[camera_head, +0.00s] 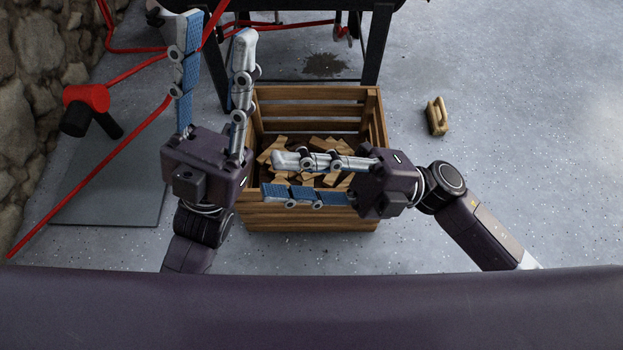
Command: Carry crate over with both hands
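The wooden crate (307,218) stands on the grey floor in the middle of the head view, with several wood blocks (335,180) inside it. My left gripper (215,30) points away from me above the crate's left side, its fingers apart with nothing between them. My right gripper (270,175) points left across the crate's near part, its fingers apart. It seems to be above the crate; I cannot tell whether it touches the near wall. The arms hide parts of the crate's left side and near right corner.
A dark metal frame (377,45) stands behind the crate, close to its far side. Red tubing and a red-and-black part (88,100) lie at the left over a grey plate (110,190), near a stone wall (30,100). The right floor is mostly clear.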

